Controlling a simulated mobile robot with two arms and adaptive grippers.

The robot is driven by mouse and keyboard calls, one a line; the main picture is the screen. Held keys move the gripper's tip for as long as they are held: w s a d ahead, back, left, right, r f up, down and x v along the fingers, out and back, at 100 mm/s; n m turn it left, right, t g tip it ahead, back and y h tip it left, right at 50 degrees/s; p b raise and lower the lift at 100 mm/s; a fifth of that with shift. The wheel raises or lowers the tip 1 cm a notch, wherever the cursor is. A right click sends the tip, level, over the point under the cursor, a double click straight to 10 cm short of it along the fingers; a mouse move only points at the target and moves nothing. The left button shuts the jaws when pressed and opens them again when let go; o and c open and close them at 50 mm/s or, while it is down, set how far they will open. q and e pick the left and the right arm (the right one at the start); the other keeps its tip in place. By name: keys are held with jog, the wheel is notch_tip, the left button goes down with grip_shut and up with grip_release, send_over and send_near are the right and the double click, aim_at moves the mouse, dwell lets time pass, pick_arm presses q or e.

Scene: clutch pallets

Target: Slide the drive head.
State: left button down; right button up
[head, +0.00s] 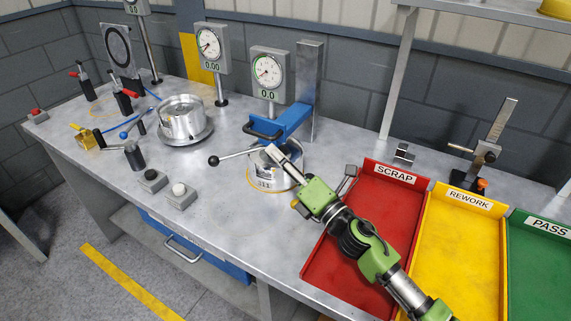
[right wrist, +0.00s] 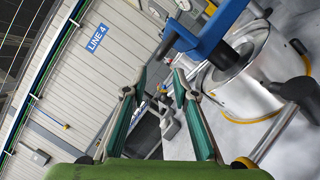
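The drive head (head: 290,121) is a blue block with a black bar handle (head: 262,129), on a grey column at the back middle of the bench. It sits over a silver cylindrical fixture (head: 272,180). In the right wrist view the blue drive head (right wrist: 218,28) is at the top right, above the silver fixture (right wrist: 252,90). My right gripper (head: 311,161) is beside the fixture, on its right and near side, below the drive head. Its fingers (right wrist: 159,72) are apart with nothing between them. My left gripper is not in view.
A lever with a black ball (head: 213,160) sticks out left of the fixture. Dial gauges (head: 268,74) stand behind. A second round fixture (head: 184,122) is to the left. Red scrap (head: 345,255), yellow rework (head: 455,260) and green pass (head: 540,270) trays are on the right.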

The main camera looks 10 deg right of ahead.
jog(key=shift+v, duration=1.35)
jog(key=shift+r, duration=0.1)
